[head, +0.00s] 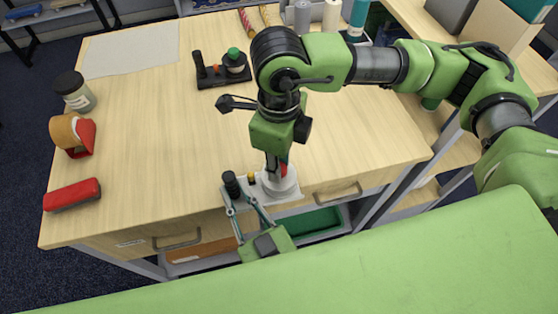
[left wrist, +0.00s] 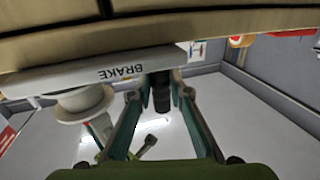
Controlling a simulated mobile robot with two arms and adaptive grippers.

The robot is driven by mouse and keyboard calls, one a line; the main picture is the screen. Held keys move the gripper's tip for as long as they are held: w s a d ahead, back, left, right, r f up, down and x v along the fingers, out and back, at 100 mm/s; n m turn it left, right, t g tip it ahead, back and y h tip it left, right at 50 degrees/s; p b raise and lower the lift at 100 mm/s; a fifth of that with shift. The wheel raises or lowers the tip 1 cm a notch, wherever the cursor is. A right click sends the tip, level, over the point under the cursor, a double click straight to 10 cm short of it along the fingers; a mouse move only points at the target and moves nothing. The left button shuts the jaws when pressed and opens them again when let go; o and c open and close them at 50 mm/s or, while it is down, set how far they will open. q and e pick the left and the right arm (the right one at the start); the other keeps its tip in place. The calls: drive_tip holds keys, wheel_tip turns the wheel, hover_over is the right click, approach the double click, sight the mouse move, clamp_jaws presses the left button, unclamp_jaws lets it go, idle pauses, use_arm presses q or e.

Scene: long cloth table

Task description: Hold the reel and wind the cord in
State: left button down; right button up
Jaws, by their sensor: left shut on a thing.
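A winding device with a white base (head: 252,194) stands at the table's front edge. It carries a pale reel (head: 283,185) with a red part, a black upright post (head: 231,184) and a small yellow part. The left wrist view shows the base edge marked BRAKE (left wrist: 122,71), the reel (left wrist: 85,103) and the post (left wrist: 161,92). My left gripper (head: 242,200) reaches in from the front, its teal fingers closed around the post. My right gripper (head: 273,168) points down at the reel; its fingertips are partly hidden, touching or just above the red part. I cannot make out the cord.
A similar black device with a green knob (head: 234,53) stands farther back. A jar (head: 75,92), a tan and red object (head: 72,133) and a red case (head: 72,195) line the left side. A pale sheet (head: 132,50) lies at back left. The left-middle tabletop is clear.

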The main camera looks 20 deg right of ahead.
drive_tip(key=m, duration=0.3)
drive_tip(key=shift+m, duration=2.3)
drive_tip(key=o, duration=1.1)
drive_tip(key=shift+o, duration=0.2)
wheel_tip(320, 180, up, 12)
